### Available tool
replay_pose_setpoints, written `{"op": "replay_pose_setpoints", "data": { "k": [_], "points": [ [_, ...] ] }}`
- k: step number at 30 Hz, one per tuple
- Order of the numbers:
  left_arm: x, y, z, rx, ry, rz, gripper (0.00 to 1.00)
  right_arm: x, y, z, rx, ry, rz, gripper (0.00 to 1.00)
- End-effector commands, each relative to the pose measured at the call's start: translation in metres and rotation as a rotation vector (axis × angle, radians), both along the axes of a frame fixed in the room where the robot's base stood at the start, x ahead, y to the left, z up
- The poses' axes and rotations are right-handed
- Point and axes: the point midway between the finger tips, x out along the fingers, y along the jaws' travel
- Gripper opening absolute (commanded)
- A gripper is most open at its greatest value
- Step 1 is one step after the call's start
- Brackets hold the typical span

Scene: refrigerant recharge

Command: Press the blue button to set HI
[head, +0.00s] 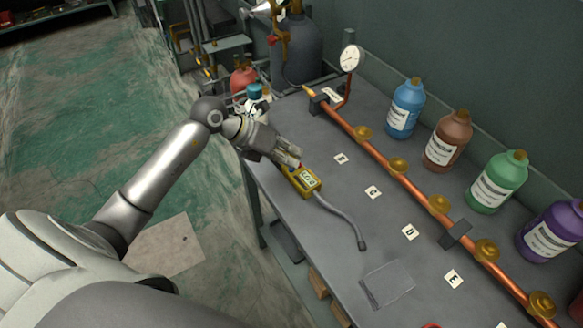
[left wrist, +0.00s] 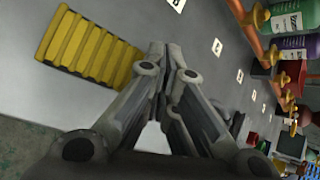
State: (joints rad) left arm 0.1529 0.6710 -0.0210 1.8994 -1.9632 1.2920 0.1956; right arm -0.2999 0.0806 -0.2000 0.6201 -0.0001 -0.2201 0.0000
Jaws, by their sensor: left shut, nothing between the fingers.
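A yellow handheld meter (head: 292,182) with a lit display (head: 309,179) lies on the grey workbench near its left edge. A grey bent probe (head: 346,217) runs from it across the bench. My left gripper (head: 296,160) is shut and empty, its fingertips close above the meter's far end; I cannot tell whether they touch. In the left wrist view the shut fingertips (left wrist: 166,52) are beside a yellow ribbed part (left wrist: 90,53), apparently the meter's body. The blue button is not visible in either view. My right gripper is out of view.
A copper pipe with brass fittings (head: 398,166) and a gauge (head: 350,58) runs along the bench (head: 330,255). Blue (head: 406,110), brown (head: 448,140), green (head: 497,182) and purple (head: 552,234) bottles stand behind it. White letter cards lie in front. A flat grey plate (head: 388,284) lies nearer.

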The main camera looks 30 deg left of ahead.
Motion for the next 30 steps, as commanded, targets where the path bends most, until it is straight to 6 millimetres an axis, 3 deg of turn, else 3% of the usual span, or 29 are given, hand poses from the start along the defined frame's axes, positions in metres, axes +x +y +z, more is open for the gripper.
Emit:
{"op": "replay_pose_setpoints", "data": {
  "k": [22, 30],
  "points": [
    [0.000, 0.000, -0.006, 0.000, 0.002, 0.000, 0.00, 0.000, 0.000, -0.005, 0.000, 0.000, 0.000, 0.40],
    [0.000, 0.000, 0.005, 0.002, 0.000, 0.000, 0.00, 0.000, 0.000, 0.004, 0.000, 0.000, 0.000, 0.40]
  ]
}}
